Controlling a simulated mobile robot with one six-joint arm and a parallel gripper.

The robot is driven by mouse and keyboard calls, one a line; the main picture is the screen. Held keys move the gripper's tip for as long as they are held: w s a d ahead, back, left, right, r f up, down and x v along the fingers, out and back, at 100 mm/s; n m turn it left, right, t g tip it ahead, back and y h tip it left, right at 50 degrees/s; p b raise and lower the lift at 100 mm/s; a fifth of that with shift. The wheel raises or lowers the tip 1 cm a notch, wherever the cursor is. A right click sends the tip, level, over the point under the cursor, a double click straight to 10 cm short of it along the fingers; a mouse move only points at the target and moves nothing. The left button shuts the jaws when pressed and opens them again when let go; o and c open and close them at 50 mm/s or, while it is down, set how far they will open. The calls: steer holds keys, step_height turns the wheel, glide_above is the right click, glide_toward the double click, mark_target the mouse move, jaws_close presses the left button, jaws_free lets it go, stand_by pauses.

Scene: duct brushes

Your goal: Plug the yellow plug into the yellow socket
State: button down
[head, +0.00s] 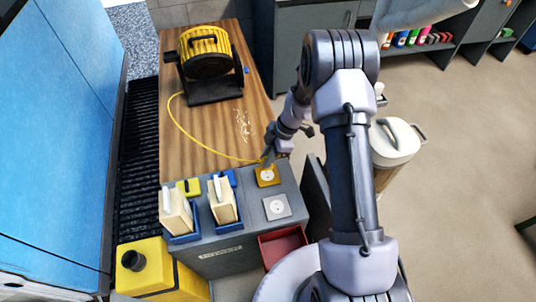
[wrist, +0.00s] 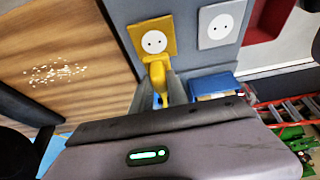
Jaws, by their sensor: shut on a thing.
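The yellow socket (head: 267,177) is a yellow square plate with a white two-hole face on the grey bench top. It also shows at the top of the wrist view (wrist: 153,40). My gripper (head: 268,156) is shut on the yellow plug (wrist: 158,75), just behind the socket in the head view. In the wrist view the plug sits between the fingers, its tip overlapping the socket plate's lower edge, short of the holes. I cannot tell whether they touch. The yellow cord (head: 190,134) curves from the reel to the plug. The plug is mostly hidden in the head view.
A white socket (head: 276,207) lies beside the yellow one. Two cream brushes (head: 223,200) stand in blue holders to the left. A red tray (head: 282,245) is in front. The yellow cord reel (head: 205,62) stands on the wooden top, with pale crumbs (head: 242,125) nearby.

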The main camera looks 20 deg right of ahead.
steer(key=shift+f, duration=0.15)
steer(key=shift+w+f+b, duration=0.1)
steer(key=shift+f+b, duration=1.15)
steer(key=shift+f, duration=1.55)
steer(key=shift+d+b, duration=0.1)
steer(key=shift+b, duration=1.3)
steer(key=shift+f+b, duration=0.3)
steer(key=shift+b, duration=0.05)
steer(key=c, duration=1.2)
jaws_free()
steer(key=p+v, duration=0.6)
steer(key=v, duration=1.1)
steer(key=shift+r, duration=0.25)
